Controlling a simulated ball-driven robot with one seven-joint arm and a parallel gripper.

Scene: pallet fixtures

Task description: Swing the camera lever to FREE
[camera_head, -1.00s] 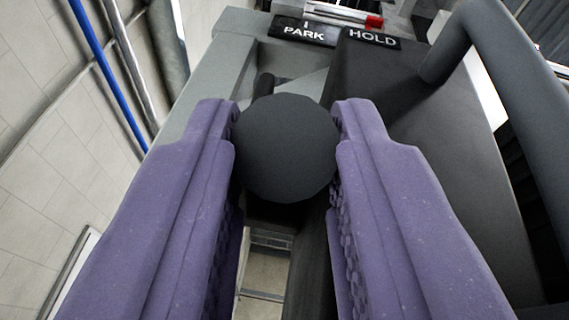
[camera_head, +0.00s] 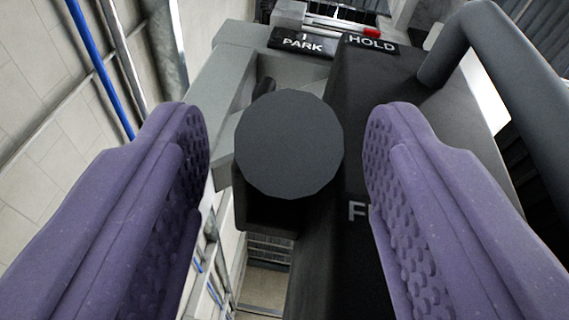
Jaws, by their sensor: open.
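The lever's dark round knob (camera_head: 289,144) faces me in the middle of the view. My gripper (camera_head: 287,140) is open, with one purple textured finger on each side of the knob and a gap on both sides. The lever's shaft behind the knob is mostly hidden. Part of a white label starting with F (camera_head: 355,211) shows on the dark housing (camera_head: 380,130), half covered by the right finger. A PARK label (camera_head: 302,43) and a HOLD label (camera_head: 371,44) sit at the far top edge of the fixture.
A thick dark bent tube (camera_head: 500,70) stands at the right. A red-tipped part (camera_head: 374,32) lies behind the labels. A blue pipe (camera_head: 98,65) and grey pipes run along the tiled surface at the left. An opening (camera_head: 265,280) shows below the knob.

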